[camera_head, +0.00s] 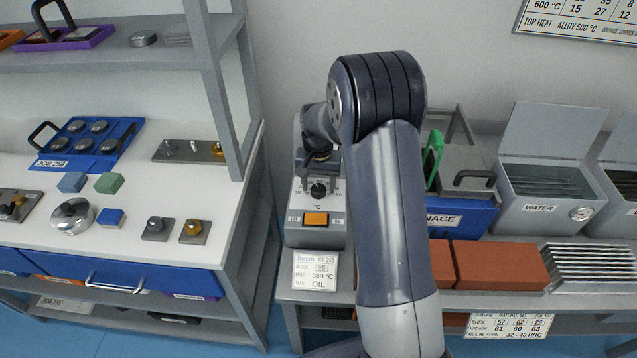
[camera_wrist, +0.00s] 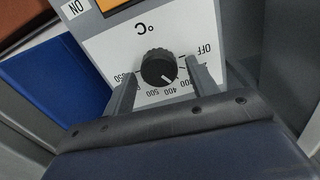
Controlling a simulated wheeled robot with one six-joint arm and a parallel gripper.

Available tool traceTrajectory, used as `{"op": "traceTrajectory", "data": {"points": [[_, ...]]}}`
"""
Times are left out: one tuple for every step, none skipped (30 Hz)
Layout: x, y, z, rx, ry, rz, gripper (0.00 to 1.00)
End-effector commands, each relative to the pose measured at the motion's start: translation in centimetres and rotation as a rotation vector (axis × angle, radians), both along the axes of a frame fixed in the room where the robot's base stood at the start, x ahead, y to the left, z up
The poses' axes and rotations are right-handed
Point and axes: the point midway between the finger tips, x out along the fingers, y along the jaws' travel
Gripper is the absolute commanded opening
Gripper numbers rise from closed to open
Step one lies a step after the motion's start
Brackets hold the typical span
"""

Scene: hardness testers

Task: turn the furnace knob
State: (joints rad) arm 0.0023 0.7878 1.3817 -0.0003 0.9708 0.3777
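The furnace knob (camera_wrist: 159,67) is a black ridged dial with a white pointer line, on a pale panel marked with °C, OFF and temperature numbers. In the wrist view the pointer lies toward the side of the 400 and 500 marks. My gripper (camera_wrist: 163,82) is open, with one finger on either side of the knob and a gap on each side. I cannot tell how deep the fingers reach. In the head view the knob (camera_head: 318,190) shows on the control box (camera_head: 318,231), below the end of my arm; my fingers are hard to make out there.
An orange switch (camera_head: 316,219) sits below the knob. A job card (camera_head: 309,271) stands in front of the box. The blue furnace (camera_head: 465,217), red-brown bricks (camera_head: 497,265) and the WATER tank (camera_head: 541,208) are to the right. A grey shelf post (camera_head: 211,95) rises to the left.

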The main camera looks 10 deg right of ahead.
Motion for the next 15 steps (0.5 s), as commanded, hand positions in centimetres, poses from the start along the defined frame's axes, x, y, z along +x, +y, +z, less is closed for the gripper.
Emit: {"op": "traceTrajectory", "data": {"points": [[0.0,0.0,0.0,0.000,0.000,0.000,0.59],[0.0,0.0,0.0,0.000,0.001,0.000,0.59],[0.0,0.0,0.0,0.000,0.001,0.000,0.59],[0.0,0.0,0.0,0.000,0.001,0.000,0.59],[0.0,0.0,0.0,0.000,0.001,0.000,0.59],[0.0,0.0,0.0,0.000,0.001,0.000,0.59],[0.0,0.0,0.0,0.000,0.001,0.000,0.59],[0.0,0.0,0.0,0.000,0.001,0.000,0.59],[0.0,0.0,0.2,0.000,0.000,0.000,0.59],[0.0,0.0,0.4,0.000,0.000,0.000,0.59],[0.0,0.0,0.7,0.000,0.000,0.000,0.59],[0.0,0.0,1.2,0.001,-0.001,0.000,0.59],[0.1,0.0,1.6,0.000,-0.003,0.000,0.59],[0.1,0.0,2.1,0.000,-0.003,0.000,0.59],[0.0,0.0,2.9,0.000,-0.003,0.000,0.59]]}}
